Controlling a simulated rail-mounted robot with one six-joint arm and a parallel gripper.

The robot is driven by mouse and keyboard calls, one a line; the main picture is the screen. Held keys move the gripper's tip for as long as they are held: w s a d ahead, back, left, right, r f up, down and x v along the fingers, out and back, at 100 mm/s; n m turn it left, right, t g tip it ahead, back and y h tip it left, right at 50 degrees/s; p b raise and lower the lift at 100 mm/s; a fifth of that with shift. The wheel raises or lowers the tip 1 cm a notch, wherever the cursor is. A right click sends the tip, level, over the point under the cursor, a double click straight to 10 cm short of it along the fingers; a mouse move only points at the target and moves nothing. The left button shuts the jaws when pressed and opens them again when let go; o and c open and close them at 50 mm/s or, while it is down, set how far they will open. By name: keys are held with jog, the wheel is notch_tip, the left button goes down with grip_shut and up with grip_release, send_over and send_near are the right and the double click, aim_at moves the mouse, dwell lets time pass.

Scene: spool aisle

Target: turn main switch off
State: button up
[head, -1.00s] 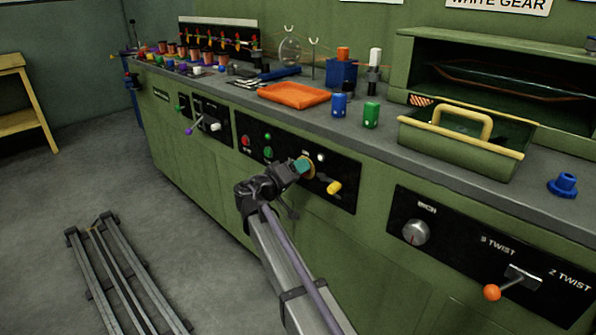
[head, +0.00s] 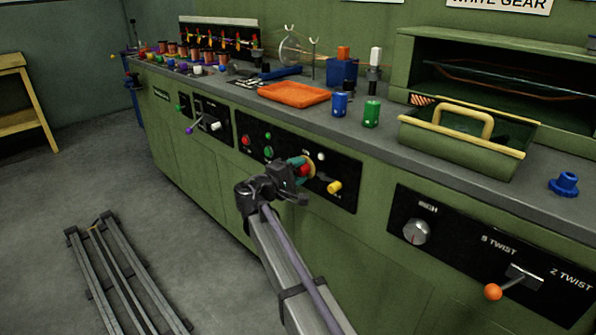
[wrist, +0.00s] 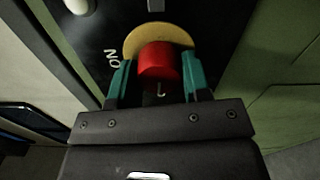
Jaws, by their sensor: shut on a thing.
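The main switch is a red knob (wrist: 159,62) on a round yellow plate (wrist: 157,33), with an "ON" label on the black panel beside it in the wrist view. My gripper (wrist: 158,76) has its teal fingers on either side of the red knob and is shut on it. In the head view, my gripper (head: 301,169) is at the black panel (head: 344,172) on the green cabinet front. The red knob (head: 305,170) shows partly between the fingers there, and the yellow plate is mostly covered.
A yellow knob (head: 334,187) sits close to the right of my gripper, with a white button (head: 321,157) above. Red and green buttons are to the left. An orange-balled lever (head: 493,292) is at the lower right.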

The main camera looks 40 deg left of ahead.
jog(key=shift+n, duration=0.4)
jog(key=o, duration=0.9)
jog(key=s, duration=0.7)
jog(key=s+a, duration=0.1)
jog(key=s, duration=0.2)
jog(key=shift+s+a, duration=0.1)
jog(key=shift+s, duration=0.3)
